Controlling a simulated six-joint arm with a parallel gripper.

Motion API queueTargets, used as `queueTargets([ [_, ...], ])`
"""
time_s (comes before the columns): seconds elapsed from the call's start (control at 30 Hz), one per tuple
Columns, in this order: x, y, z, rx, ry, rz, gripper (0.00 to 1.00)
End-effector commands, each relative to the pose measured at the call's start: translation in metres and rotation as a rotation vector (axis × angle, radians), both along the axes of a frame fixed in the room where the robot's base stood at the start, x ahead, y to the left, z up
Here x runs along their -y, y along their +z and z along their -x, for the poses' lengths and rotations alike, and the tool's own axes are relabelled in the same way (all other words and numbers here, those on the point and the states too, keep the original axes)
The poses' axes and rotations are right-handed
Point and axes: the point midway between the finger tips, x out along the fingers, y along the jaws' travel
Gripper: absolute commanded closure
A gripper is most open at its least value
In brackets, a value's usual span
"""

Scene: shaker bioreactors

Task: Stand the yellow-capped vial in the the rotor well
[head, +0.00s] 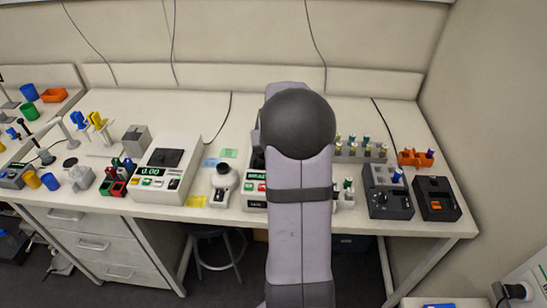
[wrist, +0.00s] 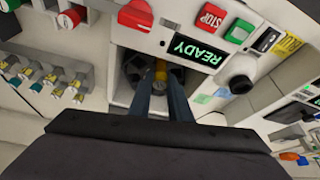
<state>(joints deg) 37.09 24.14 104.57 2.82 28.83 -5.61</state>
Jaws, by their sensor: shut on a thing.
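In the wrist view my gripper (wrist: 160,88) points into the front opening of a white machine with a lit READY display (wrist: 194,50). Its two dark fingers are shut on the yellow-capped vial (wrist: 160,68), of which only a little yellow shows between the fingertips. Dark rotor parts (wrist: 132,69) show inside the opening around the fingertips. The fingers hide most of the well and the vial's lower end, so I cannot tell if the vial is seated. In the head view my arm hides the gripper, the vial and most of the machine (head: 254,193).
The machine's red knob (wrist: 135,15), red STOP button (wrist: 211,16) and green button (wrist: 239,31) are close to the gripper. A rack of capped vials (wrist: 45,77) stands beside the machine. A dark two-part device (head: 387,190) is to the right in the head view.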

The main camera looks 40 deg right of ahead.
Motion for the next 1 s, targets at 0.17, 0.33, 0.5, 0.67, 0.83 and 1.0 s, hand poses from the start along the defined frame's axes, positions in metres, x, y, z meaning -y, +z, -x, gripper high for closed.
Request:
queueTargets([
  [0.17,0.0,-0.001,0.0,0.0,0.0,0.0,0.95],
  [0.33,0.0,-0.006,0.0,0.0,0.0,0.0,0.95],
  [0.5,0.0,-0.01,0.0,0.0,0.0,0.0,0.95],
  [0.67,0.0,-0.015,0.0,0.0,0.0,0.0,0.95],
  [0.83,0.0,-0.019,0.0,-0.001,0.0,-0.001,0.95],
  [1.0,0.0,-0.024,0.0,-0.001,0.0,-0.001,0.95],
])
